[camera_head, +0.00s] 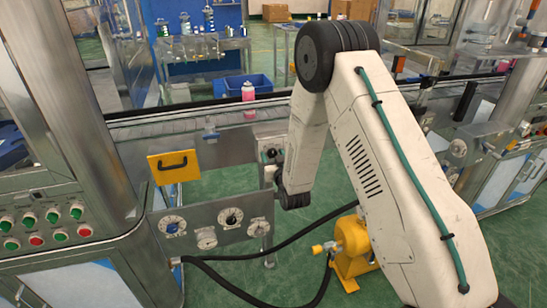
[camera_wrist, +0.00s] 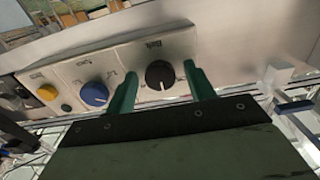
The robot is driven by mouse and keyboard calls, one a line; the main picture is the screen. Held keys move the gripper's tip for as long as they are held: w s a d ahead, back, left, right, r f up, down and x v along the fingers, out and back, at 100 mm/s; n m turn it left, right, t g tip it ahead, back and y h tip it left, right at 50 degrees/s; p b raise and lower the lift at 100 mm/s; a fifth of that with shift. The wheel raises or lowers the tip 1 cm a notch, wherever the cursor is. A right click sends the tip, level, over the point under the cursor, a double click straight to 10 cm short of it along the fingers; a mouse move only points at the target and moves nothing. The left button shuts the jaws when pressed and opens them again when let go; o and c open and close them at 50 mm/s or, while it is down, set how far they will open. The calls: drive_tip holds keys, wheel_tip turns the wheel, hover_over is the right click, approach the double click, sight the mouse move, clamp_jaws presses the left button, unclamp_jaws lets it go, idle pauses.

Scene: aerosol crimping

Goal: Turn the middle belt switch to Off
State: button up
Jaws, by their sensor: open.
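In the wrist view, a pale control panel (camera_wrist: 125,62) carries a black knob (camera_wrist: 160,75), the switch nearest my gripper, with small lettering above it that looks like "Belt". The knob's exact setting is hard to read. My gripper (camera_wrist: 159,82) has two green fingers, open, one on each side of the black knob. I cannot tell whether either finger touches it. In the head view my arm hides the gripper and most of this panel.
A blue knob (camera_wrist: 95,93) and a yellow button (camera_wrist: 47,92) sit left of the black knob. In the head view, a pink can (camera_head: 248,92) stands at the conveyor (camera_head: 160,127). A yellow pump (camera_head: 352,245) and black hoses are low beside my arm. A yellow handled plate (camera_head: 174,177) is left.

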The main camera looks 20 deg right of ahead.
drive_tip(key=c, duration=1)
drive_tip(key=shift+n, duration=0.3)
drive_tip(key=n, duration=0.4)
drive_tip(key=shift+n, duration=0.3)
drive_tip(key=n, duration=0.4)
drive_tip(key=shift+n, duration=0.3)
drive_tip(key=o, duration=1)
